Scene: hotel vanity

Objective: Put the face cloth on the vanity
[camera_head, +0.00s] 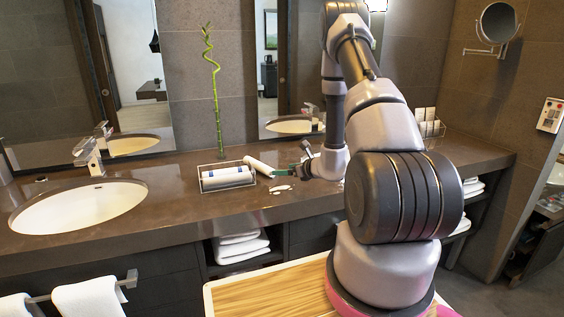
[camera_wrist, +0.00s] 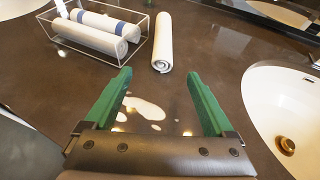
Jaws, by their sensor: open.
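A rolled white cloth, seemingly the face cloth (camera_wrist: 162,42), lies on the brown vanity top (camera_head: 130,207) just right of a wire basket. It also shows in the head view (camera_head: 258,166). My gripper (camera_wrist: 160,74) is open and empty, its green fingers spread apart. In the wrist view, the cloth's near end appears just beyond the fingertips and between them. In the head view, my gripper (camera_head: 279,172) reaches in from the right, low over the counter beside the cloth. Whether a finger touches it I cannot tell.
The wire basket (camera_head: 200,189) holds white rolls with blue bands; a green bamboo stalk (camera_head: 216,100) stands behind it. White spots (camera_head: 281,189) mark the counter below my gripper. A sink (camera_head: 80,207) is at left.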

